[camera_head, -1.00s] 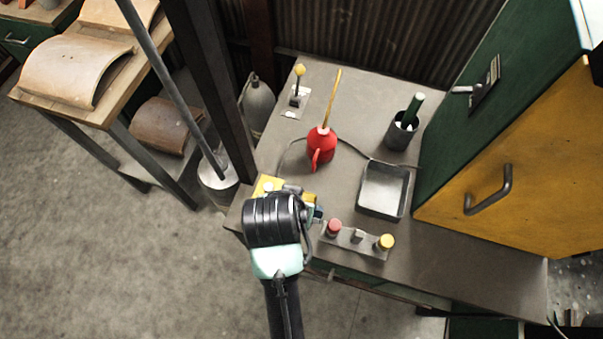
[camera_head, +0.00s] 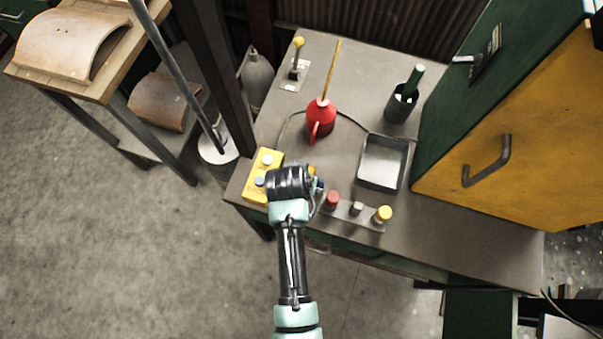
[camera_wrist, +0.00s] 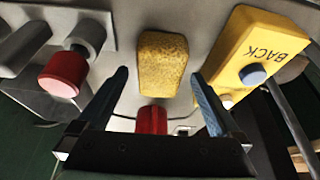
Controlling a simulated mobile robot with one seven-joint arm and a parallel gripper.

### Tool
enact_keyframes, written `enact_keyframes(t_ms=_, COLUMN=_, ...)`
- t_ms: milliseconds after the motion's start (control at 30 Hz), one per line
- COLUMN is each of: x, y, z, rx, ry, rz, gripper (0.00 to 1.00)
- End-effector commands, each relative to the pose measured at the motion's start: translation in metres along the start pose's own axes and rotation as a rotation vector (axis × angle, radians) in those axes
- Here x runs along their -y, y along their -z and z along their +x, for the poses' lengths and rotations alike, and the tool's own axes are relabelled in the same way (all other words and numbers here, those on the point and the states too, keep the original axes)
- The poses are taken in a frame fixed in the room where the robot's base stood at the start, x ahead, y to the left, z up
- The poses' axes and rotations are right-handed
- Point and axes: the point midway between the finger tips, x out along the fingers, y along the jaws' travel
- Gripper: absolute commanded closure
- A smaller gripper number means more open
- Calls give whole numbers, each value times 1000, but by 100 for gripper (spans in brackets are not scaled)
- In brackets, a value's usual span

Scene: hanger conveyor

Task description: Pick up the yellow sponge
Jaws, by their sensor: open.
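The yellow sponge (camera_wrist: 162,63) lies on the grey bench top in the wrist view, a rough block with rounded corners. My gripper (camera_wrist: 159,75) is open, with one blue-grey finger on each side of the sponge in the picture. Gaps show between the sponge and both fingers; nothing is held. In the head view my wrist covers most of the sponge, and only a small yellow patch (camera_head: 312,170) shows beside it, probably the sponge.
A yellow button box (camera_head: 262,176) stands left of my wrist, marked BACK in the wrist view (camera_wrist: 255,60). A button panel (camera_head: 352,213) is at right. A red oil can (camera_head: 321,118), grey tray (camera_head: 404,164) and dark cup (camera_head: 399,108) stand farther back.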

Motion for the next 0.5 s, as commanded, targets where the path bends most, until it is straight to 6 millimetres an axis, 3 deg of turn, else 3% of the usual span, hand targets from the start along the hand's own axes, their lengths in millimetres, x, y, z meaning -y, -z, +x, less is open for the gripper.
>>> enact_keyframes(t_ms=133, x=0, y=0, z=11, rx=0, ry=0, rz=0, gripper=0)
enact_keyframes(t_ms=367, x=0, y=0, z=12, rx=-1, ry=0, rz=0, gripper=0)
enact_keyframes(t_ms=400, x=0, y=0, z=12, rx=-1, ry=0, rz=0, gripper=2)
enact_keyframes(t_ms=500, x=0, y=0, z=12, rx=-1, ry=0, rz=0, gripper=20)
